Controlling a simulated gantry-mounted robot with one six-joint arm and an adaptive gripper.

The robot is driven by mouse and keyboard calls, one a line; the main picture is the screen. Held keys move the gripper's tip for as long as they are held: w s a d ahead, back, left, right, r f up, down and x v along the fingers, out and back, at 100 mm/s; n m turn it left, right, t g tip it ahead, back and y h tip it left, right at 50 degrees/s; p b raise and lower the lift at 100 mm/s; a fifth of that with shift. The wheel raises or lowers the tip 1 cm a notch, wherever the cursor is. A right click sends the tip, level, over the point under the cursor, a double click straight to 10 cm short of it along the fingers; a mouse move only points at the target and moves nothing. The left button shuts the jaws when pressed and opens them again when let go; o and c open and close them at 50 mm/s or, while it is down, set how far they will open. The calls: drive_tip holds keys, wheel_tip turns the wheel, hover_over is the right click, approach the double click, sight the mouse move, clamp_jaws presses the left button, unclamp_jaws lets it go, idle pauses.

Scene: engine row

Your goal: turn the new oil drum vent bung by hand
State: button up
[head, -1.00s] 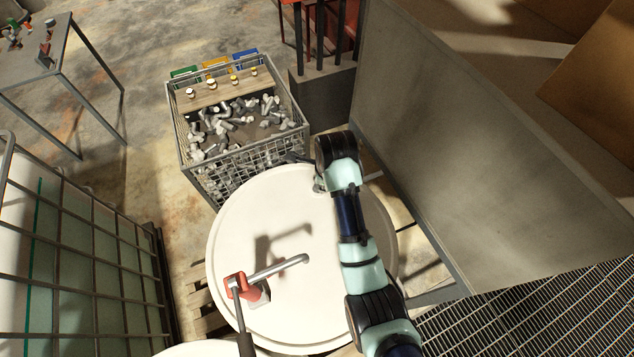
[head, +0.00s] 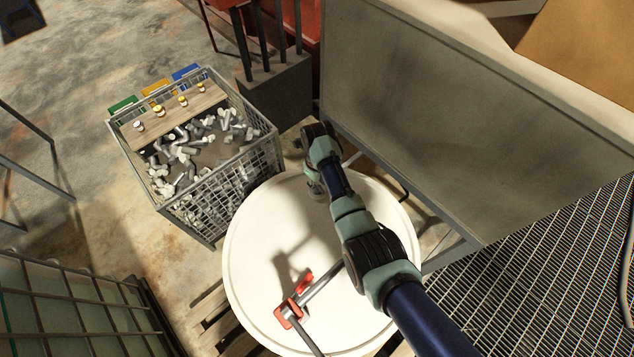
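The white round drum lid (head: 250,250) fills the middle of the head view. My arm reaches over its right side to the far rim. My gripper (head: 316,188) is at the end of the arm, low over the far part of the lid. It is small and partly covered by my wrist, so I cannot see its fingers clearly. I cannot make out the vent bung; my gripper or wrist may hide that spot. A red hand pump (head: 289,313) with a grey spout stands on the near part of the lid, apart from my gripper.
A wire mesh crate (head: 235,185) with scrap parts and a board with small bottles stands behind left. A tall grey panel (head: 440,110) rises at the right. Metal grating (head: 530,270) lies front right. A caged container (head: 60,310) is front left.

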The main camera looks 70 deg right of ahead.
drive_tip(key=shift+f, duration=0.25)
clamp_jaws()
drive_tip(key=shift+n, duration=0.3)
